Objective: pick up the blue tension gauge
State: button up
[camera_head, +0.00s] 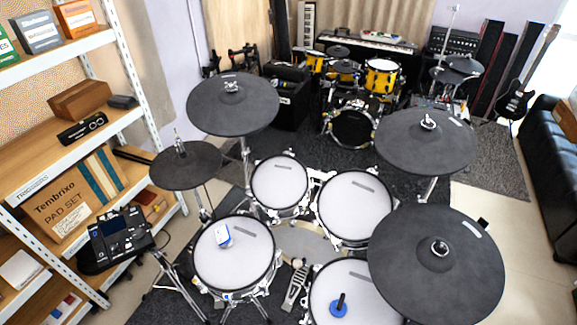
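My gripper is not in view.
Black cymbal pads (435,265) stand on stands around the drums, one overlapping the front right pad's edge. A drum module (122,235) and white shelves (70,155) stand at left. A yellow drum kit (381,78) is at the back, a black sofa (552,150) at right.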

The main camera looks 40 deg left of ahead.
aim_at(224, 239)
jog(key=u, duration=2.15)
